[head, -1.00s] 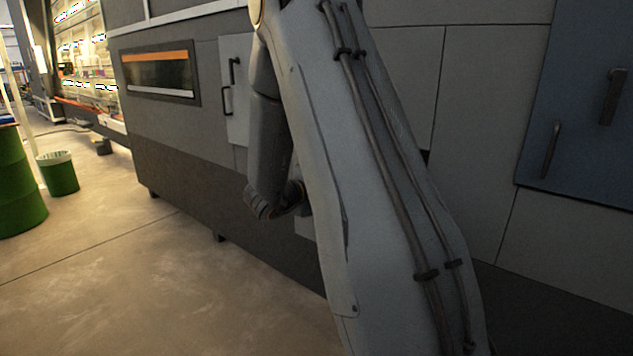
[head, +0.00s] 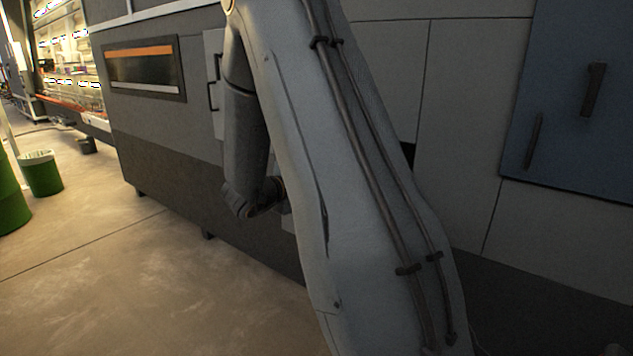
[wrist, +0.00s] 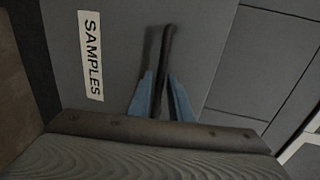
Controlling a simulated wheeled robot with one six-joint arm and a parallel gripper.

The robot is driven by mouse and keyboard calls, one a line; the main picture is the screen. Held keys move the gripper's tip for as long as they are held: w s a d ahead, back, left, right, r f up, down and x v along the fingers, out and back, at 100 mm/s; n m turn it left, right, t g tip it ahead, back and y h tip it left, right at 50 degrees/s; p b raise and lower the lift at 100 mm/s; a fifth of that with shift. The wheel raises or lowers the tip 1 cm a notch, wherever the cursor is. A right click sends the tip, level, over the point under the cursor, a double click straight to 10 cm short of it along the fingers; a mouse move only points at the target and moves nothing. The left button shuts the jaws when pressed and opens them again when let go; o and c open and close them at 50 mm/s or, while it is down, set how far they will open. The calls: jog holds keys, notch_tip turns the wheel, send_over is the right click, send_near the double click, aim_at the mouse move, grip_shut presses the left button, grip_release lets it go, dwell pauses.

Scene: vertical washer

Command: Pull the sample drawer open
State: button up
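The sample drawer's grey front (wrist: 110,25) fills the upper middle of the wrist view, with a white SAMPLES label (wrist: 91,56). Its dark bar handle (wrist: 164,45) stands out from the front. My gripper (wrist: 159,80) has its blue fingers close on either side of the handle, and they appear closed on it. In the head view the gripper and handle are hidden behind my arm. A small pale panel edge (head: 288,222) shows beside the arm's lower end. I cannot tell whether the drawer stands out from the machine.
The grey machine (head: 150,125) runs along the back, with an orange-striped window (head: 143,68) and a light handled panel (head: 214,75). A blue door (head: 565,110) with dark handles is at right. Green containers (head: 42,174) stand far left. The floor (head: 150,270) before the machine is clear.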

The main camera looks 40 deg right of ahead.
jog(key=v, duration=0.6)
jog(key=shift+a+b, duration=0.2)
jog(key=shift+b, duration=0.2)
jog(key=shift+s, duration=0.1)
jog(key=w+a+f+n+t+y+p, duration=0.1)
jog(key=w+a+f+n+t+y, duration=0.1)
jog(key=w+a+n+t+y, duration=0.6)
jog(key=s+a+f+n+g+y, duration=0.2)
jog(key=s+a+n+y, duration=0.1)
jog(key=a+n, duration=0.35)
jog(key=s+a+f+n+g+y, duration=0.1)
jog(key=s+a+n+g+y, duration=0.15)
jog(key=a+n, duration=0.35)
jog(key=s+a+f+n+g, duration=0.1)
jog(key=s+n, duration=0.3)
jog(key=s, duration=0.4)
jog(key=s+a+f+n+g+y+p, duration=0.1)
jog(key=s+n+g, duration=0.3)
jog(key=s, duration=0.5)
jog(key=s+a+f+n+g+p, duration=0.1)
jog(key=s+a+n+g, duration=0.1)
jog(key=s, duration=0.6)
jog(key=shift+a+f+n, duration=0.25)
jog(key=shift+a+n, duration=0.5)
jog(key=shift+n, duration=0.5)
